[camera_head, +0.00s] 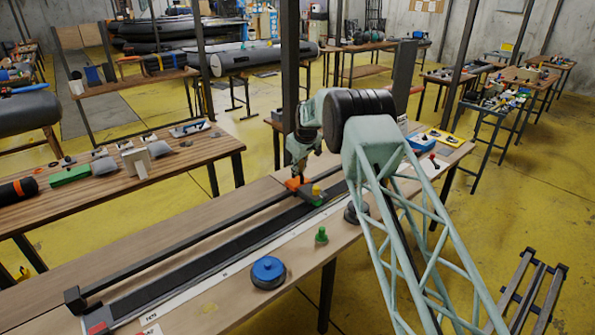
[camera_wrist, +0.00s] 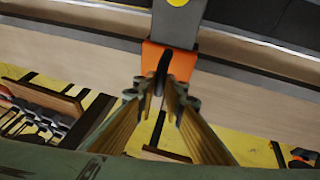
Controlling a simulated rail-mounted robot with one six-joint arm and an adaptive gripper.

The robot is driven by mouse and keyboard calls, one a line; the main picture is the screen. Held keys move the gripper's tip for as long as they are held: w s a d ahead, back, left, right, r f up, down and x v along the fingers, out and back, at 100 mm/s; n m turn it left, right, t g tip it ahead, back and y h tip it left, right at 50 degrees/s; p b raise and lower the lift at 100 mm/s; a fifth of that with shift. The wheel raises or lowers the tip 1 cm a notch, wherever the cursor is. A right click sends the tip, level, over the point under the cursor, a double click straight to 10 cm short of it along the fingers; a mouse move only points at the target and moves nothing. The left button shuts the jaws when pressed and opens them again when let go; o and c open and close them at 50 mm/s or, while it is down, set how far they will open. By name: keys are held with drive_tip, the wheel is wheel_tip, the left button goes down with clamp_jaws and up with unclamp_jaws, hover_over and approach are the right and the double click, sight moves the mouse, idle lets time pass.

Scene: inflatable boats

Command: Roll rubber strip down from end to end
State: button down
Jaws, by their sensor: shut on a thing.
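The black rubber strip (camera_head: 200,265) lies lengthwise along the near bench, from the lower left to beneath a tool at the far end. The tool has a grey bar (camera_wrist: 178,25), a yellow knob (camera_head: 316,190) and an orange end (camera_wrist: 180,62) with a dark grip (camera_wrist: 164,60). My gripper (camera_head: 297,178) is at the orange end, beside the strip. In the wrist view my gripper (camera_wrist: 163,88) has its fingertips together on the dark grip. Whether the tool presses on the strip is hidden.
A dark rail (camera_head: 190,243) runs beside the strip. A blue round tin (camera_head: 268,270), a green piece (camera_head: 321,236) and a black disc (camera_head: 356,212) stand on the bench's right side. The strip's middle length is clear.

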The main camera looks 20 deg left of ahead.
drive_tip(key=c, duration=2.7)
unclamp_jaws()
drive_tip(key=shift+r, duration=0.1)
drive_tip(key=shift+v, duration=5.85)
